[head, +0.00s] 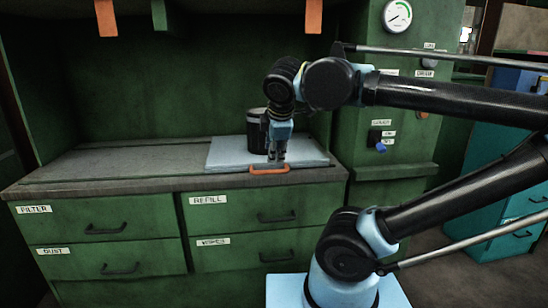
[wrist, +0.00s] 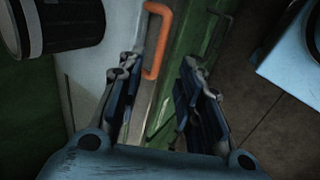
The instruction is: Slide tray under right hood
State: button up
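The tray (head: 225,155) is a flat, pale blue slab on the right half of the green cabinet's counter, below the right bay of the hood (head: 235,70). An orange handle (head: 270,170) is on its front edge, at the counter's front edge. A black canister with a pale band (head: 257,133) stands on the tray, partly hidden by my arm. My gripper (head: 276,160) points down just above the handle. In the wrist view my gripper (wrist: 158,66) has its fingers apart, with the orange handle (wrist: 155,40) showing between and beyond them. Contact with the handle is not visible.
The counter's left half (head: 120,160) is bare. Labelled drawers (head: 100,228) are below. Orange tabs (head: 313,16) hang at the top. A green panel with a gauge (head: 397,15) stands right of the bay, behind my arm.

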jog(key=shift+s+d+r, duration=0.1)
jog(key=shift+s+r, duration=0.25)
jog(key=shift+r, duration=0.25)
jog(key=s+d+f+m+g, duration=0.1)
jog(key=d+f+m+g, duration=0.1)
jog(key=d+f+m, duration=0.6)
jog(key=s+d+f+m+g, duration=0.2)
jog(key=d+f+m, duration=0.6)
jog(key=f+m, duration=0.3)
jog(key=shift+s+d+f+g+h, duration=0.2)
jog(key=shift+d+f+g+h, duration=0.15)
jog(key=shift+f, duration=1.3)
jog(key=shift+w+f, duration=0.2)
jog(key=shift+w, duration=0.25)
